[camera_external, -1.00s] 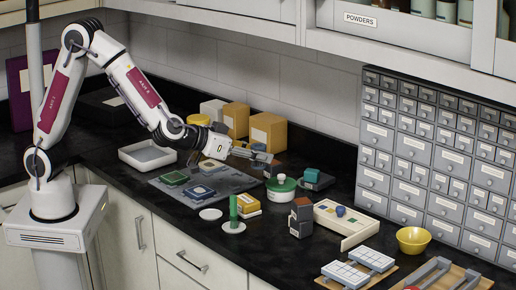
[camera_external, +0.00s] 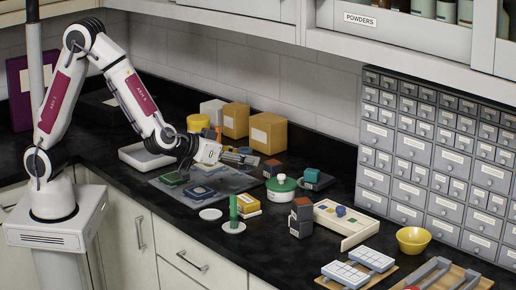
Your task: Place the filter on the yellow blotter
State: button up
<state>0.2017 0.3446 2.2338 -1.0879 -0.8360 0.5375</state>
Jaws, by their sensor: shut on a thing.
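A dark blue square piece (camera_external: 201,192) lies on the mat to the right of the green one. I cannot tell for sure which piece is the filter. The yellow blotter cannot be told apart either; a small yellow and white stack (camera_external: 248,206) stands right of the mat.
A white tray (camera_external: 140,158) is behind left. A yellow bowl (camera_external: 413,240) is beside the drawer cabinet (camera_external: 440,150).

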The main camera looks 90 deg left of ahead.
send_over(245, 199)
jog(key=shift+w+f, duration=0.1)
jog(key=shift+f, duration=2.2)
jog(key=shift+f, duration=0.1)
jog(key=shift+f, duration=2)
jog(key=shift+f, duration=0.1)
jog(key=o, duration=1.1)
jog(key=shift+r, duration=0.2)
jog(key=shift+v, duration=6)
jog(key=shift+d+f, duration=0.1)
